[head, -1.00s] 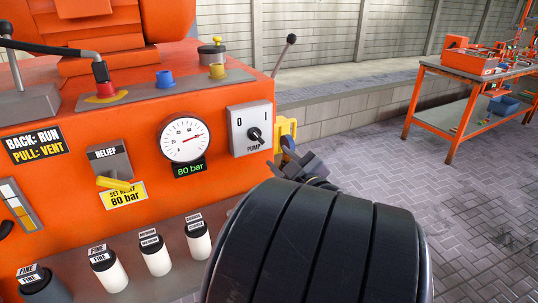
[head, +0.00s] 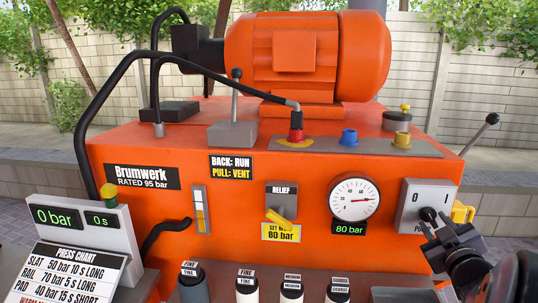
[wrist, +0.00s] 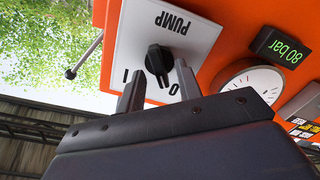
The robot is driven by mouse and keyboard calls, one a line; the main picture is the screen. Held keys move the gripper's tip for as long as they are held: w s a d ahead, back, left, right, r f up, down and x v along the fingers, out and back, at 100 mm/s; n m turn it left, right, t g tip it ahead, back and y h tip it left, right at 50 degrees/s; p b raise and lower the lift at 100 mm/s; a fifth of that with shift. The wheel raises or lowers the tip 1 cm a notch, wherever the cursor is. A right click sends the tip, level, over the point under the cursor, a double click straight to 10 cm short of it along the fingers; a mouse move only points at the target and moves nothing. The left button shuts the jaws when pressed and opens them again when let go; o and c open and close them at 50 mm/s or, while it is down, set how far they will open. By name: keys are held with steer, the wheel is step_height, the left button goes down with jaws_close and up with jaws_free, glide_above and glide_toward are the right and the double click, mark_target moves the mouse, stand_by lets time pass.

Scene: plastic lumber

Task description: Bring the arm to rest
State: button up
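My gripper (head: 432,241) is in front of the orange power unit (head: 135,150), at the right end of its front face. In the wrist view my gripper (wrist: 159,76) shows two grey fingers spread apart with nothing held between them. The black pump knob (wrist: 158,59) on the white plate (wrist: 190,38) lies just beyond the gap between the fingertips. I cannot tell whether a finger touches it. In the head view the pump knob (head: 427,214) shows just above the fingers, and its lower label is partly covered. My arm comes in from the lower right.
The gauge (head: 354,198) reads 80 bar. The press display (head: 75,218) reads 0 bar. Several labelled bottles (head: 246,288) stand below. A yellow bracket (head: 463,212) is beside the gripper.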

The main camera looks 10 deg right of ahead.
steer(key=shift+w, duration=0.4)
steer(key=shift+s, duration=0.1)
steer(key=shift+s, duration=0.1)
